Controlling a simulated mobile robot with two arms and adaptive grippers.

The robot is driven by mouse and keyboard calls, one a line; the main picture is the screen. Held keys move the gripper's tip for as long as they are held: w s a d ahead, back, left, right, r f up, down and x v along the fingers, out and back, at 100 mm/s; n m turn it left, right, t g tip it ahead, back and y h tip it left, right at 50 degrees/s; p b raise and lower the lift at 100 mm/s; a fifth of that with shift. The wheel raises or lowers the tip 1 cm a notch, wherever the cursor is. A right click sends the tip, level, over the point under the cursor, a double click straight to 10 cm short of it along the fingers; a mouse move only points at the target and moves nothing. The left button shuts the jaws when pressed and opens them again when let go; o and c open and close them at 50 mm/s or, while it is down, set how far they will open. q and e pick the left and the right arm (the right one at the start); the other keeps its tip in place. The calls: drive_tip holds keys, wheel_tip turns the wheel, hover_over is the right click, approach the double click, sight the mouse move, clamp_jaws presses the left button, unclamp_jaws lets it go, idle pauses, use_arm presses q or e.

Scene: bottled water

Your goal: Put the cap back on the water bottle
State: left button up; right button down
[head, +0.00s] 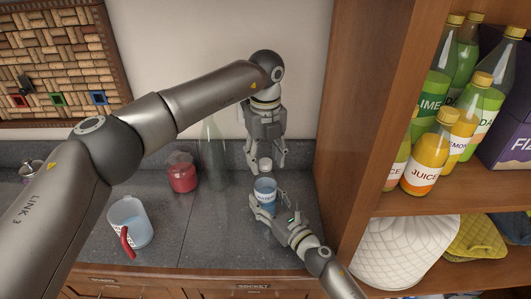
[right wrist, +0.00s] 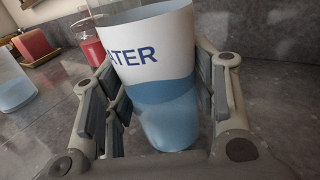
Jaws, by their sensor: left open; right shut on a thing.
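The water bottle (head: 265,186) stands upright on the grey counter near the cabinet's side panel. It has a white label and blue water. A small white cap (head: 265,163) shows at the top of the bottle; I cannot tell whether it is seated on the neck. My left gripper (head: 266,167) points down from above, open, with its fingertips on either side of the cap. My right gripper (head: 267,201) is shut on the bottle's body from the front right. In the right wrist view the bottle (right wrist: 160,75) fills the space between the fingers; its top is out of frame.
A clear pitcher with a red handle (head: 130,222) stands at the counter's front left. A red jar (head: 183,177) and a tall clear glass bottle (head: 212,155) stand behind. The wooden cabinet panel (head: 355,110) rises close on the right, with juice bottles (head: 427,160) on its shelf.

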use_arm(q)
clamp_jaws()
drive_tip(key=m, duration=0.5)
drive_tip(key=shift+m, duration=0.3)
drive_tip(key=m, duration=1.1)
drive_tip(key=shift+m, duration=0.4)
drive_tip(key=m, duration=0.7)
drive_tip(key=shift+m, duration=0.3)
unclamp_jaws()
